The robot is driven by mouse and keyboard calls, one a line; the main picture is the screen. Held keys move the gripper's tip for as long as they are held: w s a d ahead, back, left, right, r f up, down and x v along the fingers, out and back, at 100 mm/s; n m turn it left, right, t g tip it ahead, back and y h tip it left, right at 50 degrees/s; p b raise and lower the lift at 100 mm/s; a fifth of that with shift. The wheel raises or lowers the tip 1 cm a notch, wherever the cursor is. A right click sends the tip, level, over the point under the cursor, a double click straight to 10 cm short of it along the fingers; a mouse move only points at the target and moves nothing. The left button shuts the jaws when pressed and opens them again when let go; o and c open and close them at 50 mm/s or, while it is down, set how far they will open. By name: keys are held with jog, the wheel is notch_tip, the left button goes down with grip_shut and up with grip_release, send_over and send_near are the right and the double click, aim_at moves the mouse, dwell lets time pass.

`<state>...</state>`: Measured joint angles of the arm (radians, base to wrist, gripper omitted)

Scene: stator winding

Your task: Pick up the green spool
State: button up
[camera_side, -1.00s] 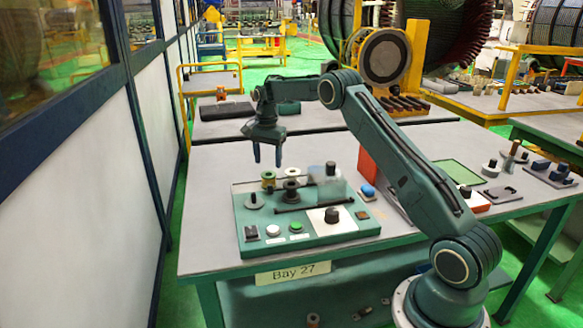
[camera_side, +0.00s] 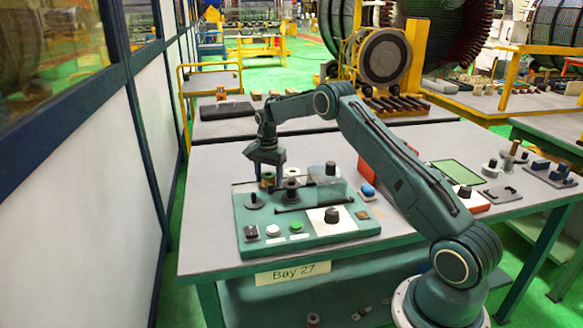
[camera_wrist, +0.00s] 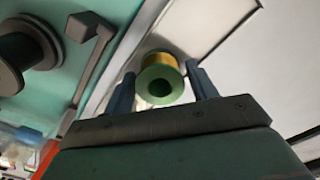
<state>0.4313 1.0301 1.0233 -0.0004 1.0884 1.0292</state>
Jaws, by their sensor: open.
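The green spool (camera_wrist: 158,76) has a green flange with a dark centre hole and a golden winding. In the wrist view it sits between the two fingers of my gripper (camera_wrist: 162,90), with a visible gap on each side. In the side view my gripper (camera_side: 267,172) is low over the back left of the green fixture board (camera_side: 250,222), around the spool's top. The spool (camera_side: 268,180) shows partly there, its upper part hidden by the fingers. My gripper is open.
A dark spool on a post (camera_side: 291,190) stands just right of the green spool. A short post on a disc (camera_side: 254,202) stands in front left. The table left of the board is clear.

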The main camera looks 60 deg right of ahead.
jog(key=shift+f, duration=0.3)
jog(key=c, duration=0.8)
jog(key=shift+o, duration=0.2)
jog(key=shift+r, duration=0.15)
notch_tip(320, 180, up, 20)
dwell(0.4)
jog(key=shift+a+f, duration=0.1)
jog(key=shift+f, duration=0.1)
dwell(0.4)
